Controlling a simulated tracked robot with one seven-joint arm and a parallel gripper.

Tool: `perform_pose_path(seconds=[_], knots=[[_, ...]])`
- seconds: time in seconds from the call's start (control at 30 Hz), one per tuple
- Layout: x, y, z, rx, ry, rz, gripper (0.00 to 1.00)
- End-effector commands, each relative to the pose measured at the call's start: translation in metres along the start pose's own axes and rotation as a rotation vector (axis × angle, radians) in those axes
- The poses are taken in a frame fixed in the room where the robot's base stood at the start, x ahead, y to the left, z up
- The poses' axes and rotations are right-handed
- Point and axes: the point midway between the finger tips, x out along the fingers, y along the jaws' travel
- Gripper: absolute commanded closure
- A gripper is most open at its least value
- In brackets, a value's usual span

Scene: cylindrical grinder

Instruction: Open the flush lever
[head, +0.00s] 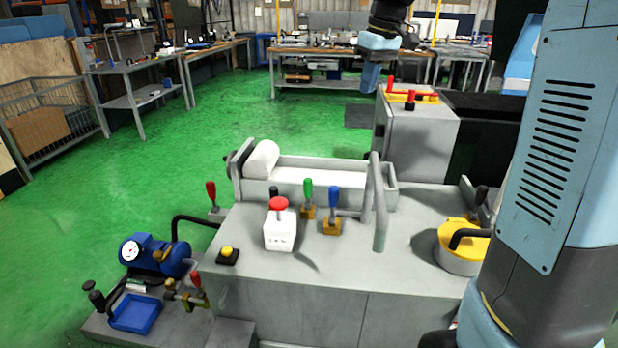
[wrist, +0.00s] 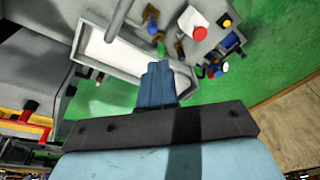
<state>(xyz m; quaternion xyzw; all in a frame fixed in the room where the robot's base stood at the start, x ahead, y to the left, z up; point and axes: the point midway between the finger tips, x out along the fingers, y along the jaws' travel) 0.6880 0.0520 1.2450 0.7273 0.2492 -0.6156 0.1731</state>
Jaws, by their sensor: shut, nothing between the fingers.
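Several hand levers stand on the grey machine (head: 300,265): a green-handled lever (head: 308,192) and a blue-handled lever (head: 334,197) on yellow bases in the middle, and a red-handled lever (head: 211,195) at the left edge. A smaller red-handled lever (head: 196,280) sits low by the pump. No label shows which is the flush lever. My gripper (head: 370,78) is shut and empty, high above and behind the machine, apart from every lever. In the wrist view, my gripper's fingers (wrist: 157,72) are together over the trough, with the levers beyond them.
A white box with a red button (head: 280,225) stands in front of the levers. An upright grey bar (head: 379,210) rises right of them. A white trough (head: 320,180) lies behind. A blue pump (head: 155,255) sits at lower left.

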Motion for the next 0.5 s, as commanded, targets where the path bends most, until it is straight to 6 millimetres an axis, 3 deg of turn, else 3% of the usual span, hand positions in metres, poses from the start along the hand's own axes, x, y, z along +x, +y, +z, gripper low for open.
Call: perform_pose_path(seconds=[0.2,0.5], knots=[[0.033,0.029,-0.060,-0.123,-0.038,-0.087,1.00],[0.091,0.065,-0.128,-0.296,-0.065,-0.216,1.00]])
